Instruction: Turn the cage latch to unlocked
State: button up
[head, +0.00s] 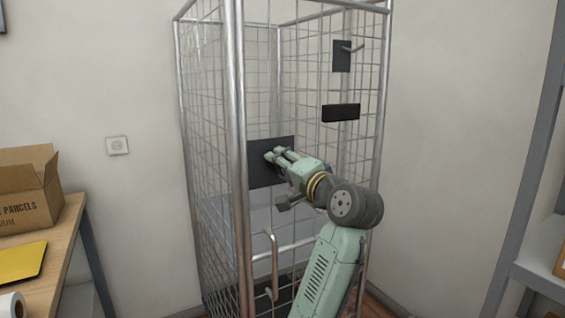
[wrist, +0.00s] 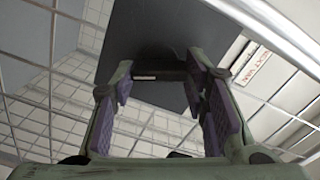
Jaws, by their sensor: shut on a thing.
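The roll cage (head: 237,130) is a tall steel mesh cage. A dark plate (head: 259,176) sits on its front at mid height, and the latch's handle there is mostly hidden by my gripper (head: 274,154) in the head view. In the wrist view, a dark latch bar (wrist: 160,74) lies between the fingertips, in front of the plate (wrist: 150,38). My gripper (wrist: 160,82) has its purple-padded fingers on either side of the bar and is shut on it. I cannot tell the latch's exact angle.
A small dark plate with a lever (head: 342,56) and a black block (head: 341,112) are higher on the cage. A vertical handle (head: 273,262) is lower. A table with an open carton (head: 28,190) stands left, a grey shelf (head: 520,180) right.

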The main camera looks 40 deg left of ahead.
jog(key=m+p, duration=0.1)
jog(key=m, duration=0.3)
jog(key=shift+f+m+p, duration=0.1)
jog(key=shift+m+p, duration=0.3)
dwell(0.4)
jog(key=o, duration=1.1)
jog(key=shift+o, duration=0.2)
jog(key=v, duration=1.2)
